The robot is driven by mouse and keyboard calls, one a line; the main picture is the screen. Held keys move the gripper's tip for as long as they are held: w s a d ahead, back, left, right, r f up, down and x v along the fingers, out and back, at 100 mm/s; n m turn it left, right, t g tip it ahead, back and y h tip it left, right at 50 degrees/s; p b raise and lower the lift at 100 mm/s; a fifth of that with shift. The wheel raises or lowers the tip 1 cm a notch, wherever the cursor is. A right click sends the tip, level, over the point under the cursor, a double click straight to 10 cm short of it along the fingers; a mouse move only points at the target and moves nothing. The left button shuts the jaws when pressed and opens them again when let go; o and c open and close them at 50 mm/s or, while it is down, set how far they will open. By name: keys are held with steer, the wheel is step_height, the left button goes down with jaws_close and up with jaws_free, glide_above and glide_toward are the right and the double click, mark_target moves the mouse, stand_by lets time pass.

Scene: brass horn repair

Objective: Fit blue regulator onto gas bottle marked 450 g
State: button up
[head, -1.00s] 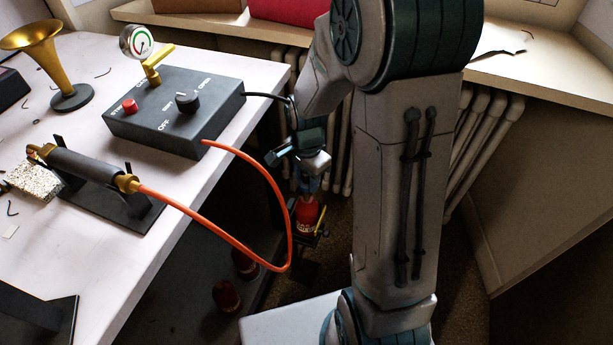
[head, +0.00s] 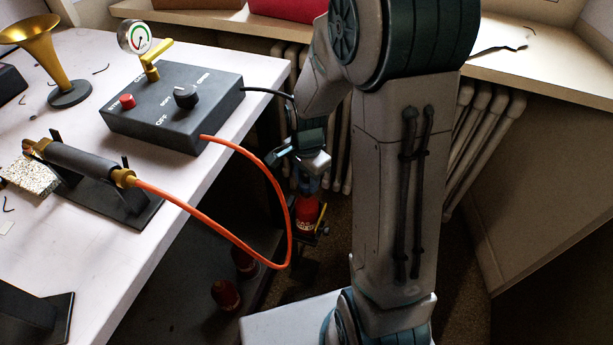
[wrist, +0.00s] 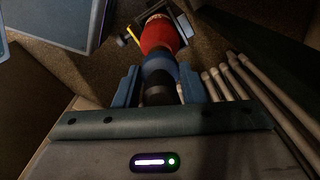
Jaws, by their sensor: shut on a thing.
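A red gas bottle (head: 307,213) stands upright in a dark holder with a yellow part, low beside the bench. It also shows in the wrist view (wrist: 158,35). Its pale label is too small to read. The blue regulator (wrist: 160,67) with a black upper part (wrist: 158,94) lies between the fingers of my gripper (wrist: 158,85), which is shut on it. In the head view my gripper (head: 310,182) is right above the bottle. The regulator is in line with the bottle's top and looks in contact with it; whether it is seated I cannot tell.
Two more red bottles (head: 243,262) (head: 226,293) stand under the bench in shadow. An orange hose (head: 270,180) loops off the bench edge close to my gripper. A black control box (head: 172,108) sits on the bench. Radiator pipes (head: 487,130) stand behind.

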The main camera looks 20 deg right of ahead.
steer(key=shift+f+b, duration=0.55)
steer(key=shift+f, duration=0.15)
stand_by(0.8)
steer(key=o, duration=1.4)
steer(key=shift+r, duration=0.15)
steer(key=shift+r+p, duration=2.9)
steer(key=shift+r, duration=0.55)
